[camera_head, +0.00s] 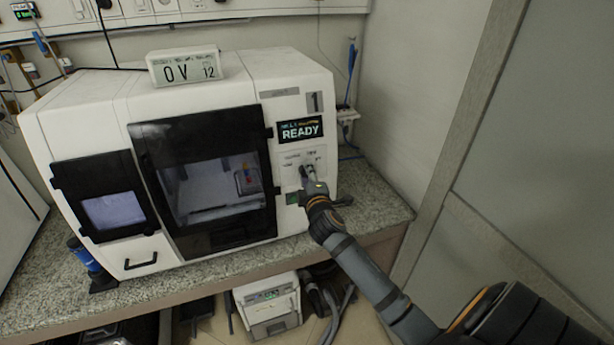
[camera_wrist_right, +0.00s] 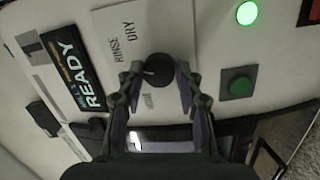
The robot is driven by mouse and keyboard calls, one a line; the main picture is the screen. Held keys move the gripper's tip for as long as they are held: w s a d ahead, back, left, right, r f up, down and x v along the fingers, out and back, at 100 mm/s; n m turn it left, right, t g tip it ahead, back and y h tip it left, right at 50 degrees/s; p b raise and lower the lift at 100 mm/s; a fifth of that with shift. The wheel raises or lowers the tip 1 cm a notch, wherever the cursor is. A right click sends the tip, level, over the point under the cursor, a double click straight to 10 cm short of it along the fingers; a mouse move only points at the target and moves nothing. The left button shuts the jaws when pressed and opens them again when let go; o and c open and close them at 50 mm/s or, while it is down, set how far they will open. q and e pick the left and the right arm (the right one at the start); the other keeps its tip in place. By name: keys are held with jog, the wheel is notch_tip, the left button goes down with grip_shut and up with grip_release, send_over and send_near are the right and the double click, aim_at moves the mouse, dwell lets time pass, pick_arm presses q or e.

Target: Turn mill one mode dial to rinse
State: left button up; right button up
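Mill one (camera_head: 95,120) is the white machine with a "1" plate and a READY display (camera_head: 300,130). It also shows in the right wrist view, where its black round mode dial (camera_wrist_right: 158,70) sits on a pale label plate. RINSE and DRY are printed beside the dial; a third label is partly hidden by a finger. The dial's pale mark is small and its exact setting is hard to read. My right gripper (camera_wrist_right: 158,78) has its fingers on either side of the dial, with slight gaps showing. In the head view the right gripper (camera_head: 312,186) covers most of the dial. My left gripper is out of view.
A green button (camera_wrist_right: 240,84) and a lit green lamp (camera_wrist_right: 247,13) are near the dial. The speckled counter (camera_head: 376,190) is clear right of the mill. A small display box (camera_head: 185,68) stands on top. A wall and grey door panel (camera_head: 540,150) close off the right.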

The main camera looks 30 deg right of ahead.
jog(key=o, duration=0.3)
jog(key=shift+o, duration=0.2)
jog(key=v, duration=1.2)
notch_tip(320, 180, down, 21)
jog(key=d+m+g+y, duration=0.1)
jog(key=m+g+y, duration=0.1)
jog(key=g, duration=0.2)
jog(key=s+f+m+g, duration=0.1)
jog(key=s+f, duration=0.2)
jog(key=f, duration=0.4)
jog(key=s+f+m+g+y, duration=0.1)
jog(key=s+f+g, duration=0.15)
jog(key=f, duration=0.35)
jog(key=s+f+m+g, duration=0.1)
jog(key=s+f, duration=0.3)
jog(key=f, duration=0.3)
jog(key=s+a+f+m+g+y, duration=0.1)
jog(key=s+f+m+g, duration=0.1)
jog(key=s+f, duration=0.4)
jog(key=s+a+f+m+g, duration=0.2)
jog(key=s+f, duration=0.5)
jog(key=s, duration=0.6)
jog(key=s+a+f+m+g+y, duration=0.1)
jog(key=s+a+f+m+g, duration=0.1)
jog(key=s+f, duration=0.4)
jog(key=s, duration=0.4)
jog(key=shift+f+y, duration=0.2)
jog(key=shift+y, duration=0.1)
